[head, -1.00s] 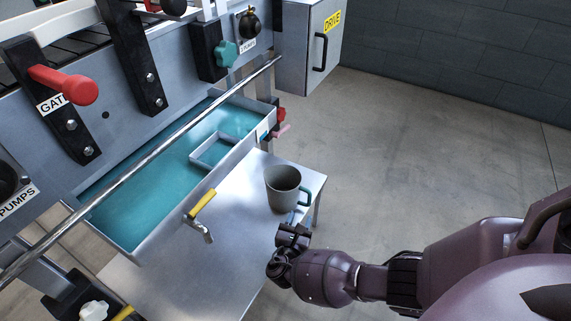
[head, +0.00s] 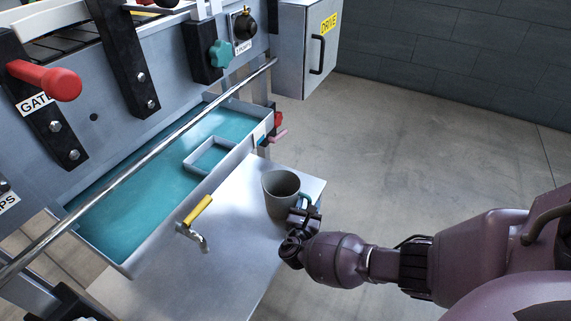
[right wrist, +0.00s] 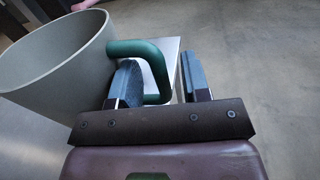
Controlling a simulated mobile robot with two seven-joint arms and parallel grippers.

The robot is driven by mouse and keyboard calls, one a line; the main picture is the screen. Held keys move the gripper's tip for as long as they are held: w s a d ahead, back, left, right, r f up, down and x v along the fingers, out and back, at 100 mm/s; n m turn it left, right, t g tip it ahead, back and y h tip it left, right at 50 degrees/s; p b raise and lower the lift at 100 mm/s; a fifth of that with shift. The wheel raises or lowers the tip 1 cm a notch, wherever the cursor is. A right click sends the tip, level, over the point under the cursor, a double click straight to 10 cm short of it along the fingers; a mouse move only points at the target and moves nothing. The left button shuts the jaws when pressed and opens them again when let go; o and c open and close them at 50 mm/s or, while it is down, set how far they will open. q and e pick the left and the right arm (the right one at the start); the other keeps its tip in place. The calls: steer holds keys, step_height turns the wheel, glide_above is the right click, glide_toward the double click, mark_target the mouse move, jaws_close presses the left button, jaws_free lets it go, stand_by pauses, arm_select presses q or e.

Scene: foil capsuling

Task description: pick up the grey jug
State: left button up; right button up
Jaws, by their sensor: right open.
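The grey jug (head: 281,191) stands upright on the metal side table, near its far right corner. It has a green handle on its right side. In the right wrist view the jug (right wrist: 50,62) fills the upper left, and its green handle (right wrist: 150,62) reaches in between the fingers. My right gripper (head: 308,208) is at the handle side of the jug. In the right wrist view its fingers (right wrist: 163,85) are apart, with the left finger inside the handle loop. Whether a finger touches the handle cannot be told. My left gripper is not in view.
The metal table (head: 235,245) is bare around the jug. Left of it is a tank of teal liquid (head: 130,205) with a yellow-handled tap (head: 199,209) and a long rail. A grey DRIVE cabinet (head: 306,50) stands behind. Open concrete floor lies to the right.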

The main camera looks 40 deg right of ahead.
jaws_close()
